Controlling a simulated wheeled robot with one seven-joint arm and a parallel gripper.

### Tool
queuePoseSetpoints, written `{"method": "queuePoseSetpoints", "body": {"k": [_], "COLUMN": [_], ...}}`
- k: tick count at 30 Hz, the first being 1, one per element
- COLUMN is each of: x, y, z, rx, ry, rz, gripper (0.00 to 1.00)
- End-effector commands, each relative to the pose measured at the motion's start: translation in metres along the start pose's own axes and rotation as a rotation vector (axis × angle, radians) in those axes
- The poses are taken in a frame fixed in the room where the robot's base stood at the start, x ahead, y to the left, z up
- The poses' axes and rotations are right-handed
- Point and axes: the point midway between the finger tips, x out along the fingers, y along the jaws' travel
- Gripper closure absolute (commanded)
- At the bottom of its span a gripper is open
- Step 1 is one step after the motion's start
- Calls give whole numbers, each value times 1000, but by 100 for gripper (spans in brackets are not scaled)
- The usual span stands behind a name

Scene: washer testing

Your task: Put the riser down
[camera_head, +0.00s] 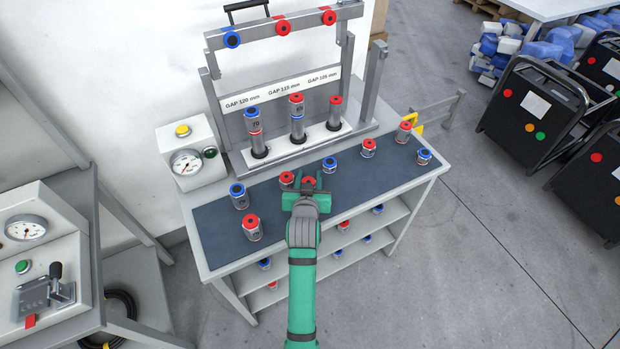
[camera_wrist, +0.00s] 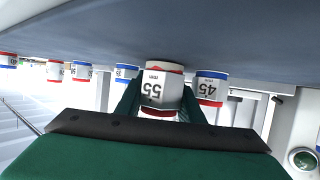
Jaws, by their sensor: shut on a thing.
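The wrist view, which is upside down, shows this riser (camera_wrist: 162,88) between the two fingers, marked 55 mm. It looks upright, with its base close to the mat (camera_wrist: 160,30); I cannot tell whether it touches. A riser marked 45 (camera_wrist: 210,88) stands just beside it in the wrist view. In the head view a red-topped riser (camera_head: 287,179) stands just left of the held one.
Several other risers stand on the mat (camera_head: 385,172), among them a blue-topped one (camera_head: 330,165) to the right and a red-topped one (camera_head: 252,230) to the left. Behind is a gap rack (camera_head: 290,92) with three stacks. A gauge box (camera_head: 187,158) stands at left.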

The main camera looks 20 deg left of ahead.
Motion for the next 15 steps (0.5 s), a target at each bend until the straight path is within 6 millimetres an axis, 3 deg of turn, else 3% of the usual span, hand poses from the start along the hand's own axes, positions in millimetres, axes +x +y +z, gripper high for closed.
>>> {"method": "queuePoseSetpoints", "body": {"k": [5,6,15], "x": [1,1,1], "y": [-1,-2,-2], "z": [2,2,2], "rx": [-1,-1,-1], "ry": [1,1,0], "rz": [-2,-2,-3], "gripper": [94,59,58]}}
